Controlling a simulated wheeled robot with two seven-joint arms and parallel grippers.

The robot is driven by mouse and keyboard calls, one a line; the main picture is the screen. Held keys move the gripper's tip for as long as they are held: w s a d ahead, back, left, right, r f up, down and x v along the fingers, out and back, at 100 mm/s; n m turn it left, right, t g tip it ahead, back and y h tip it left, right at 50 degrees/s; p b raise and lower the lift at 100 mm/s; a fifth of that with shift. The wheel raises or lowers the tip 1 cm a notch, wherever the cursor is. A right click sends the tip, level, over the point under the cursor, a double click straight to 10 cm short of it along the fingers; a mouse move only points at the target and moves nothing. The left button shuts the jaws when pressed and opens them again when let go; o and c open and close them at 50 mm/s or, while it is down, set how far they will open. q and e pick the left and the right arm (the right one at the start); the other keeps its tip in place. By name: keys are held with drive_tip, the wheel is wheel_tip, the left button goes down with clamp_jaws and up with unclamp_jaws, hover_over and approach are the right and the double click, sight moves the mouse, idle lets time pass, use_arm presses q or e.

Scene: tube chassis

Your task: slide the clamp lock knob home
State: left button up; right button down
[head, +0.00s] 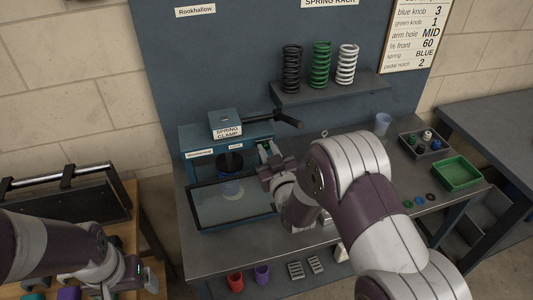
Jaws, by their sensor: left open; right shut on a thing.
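The spring clamp (226,123) is a blue-grey press with a white name label and a dark lever handle (287,119) reaching right. A small label that seems to read LOCK sits on its front beam (246,141). My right gripper (268,160) is at the right end of that beam, shut on the clamp lock knob, which the fingers mostly hide. My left gripper (135,284) is low at the left, open and empty, away from the clamp.
A dark-framed tray (205,212) lies before the clamp. Black, green and white springs stand on a shelf (300,97). A green bin (457,172), a parts tray (408,148) and a blue cup (382,123) are at the right. My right arm covers the bench middle.

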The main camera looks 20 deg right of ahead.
drive_tip(key=shift+d, duration=0.1)
drive_tip(key=c, duration=1.1)
unclamp_jaws()
drive_tip(key=shift+c, duration=0.2)
drive_tip(key=shift+o, duration=0.6)
drive_tip(key=shift+s+d, duration=0.1)
drive_tip(key=shift+d, duration=0.05)
drive_tip(key=shift+s, duration=0.35)
drive_tip(key=s+b, duration=0.2)
drive_tip(key=s, duration=1)
drive_tip(key=shift+d+b, duration=0.2)
drive_tip(key=shift+b, duration=0.2)
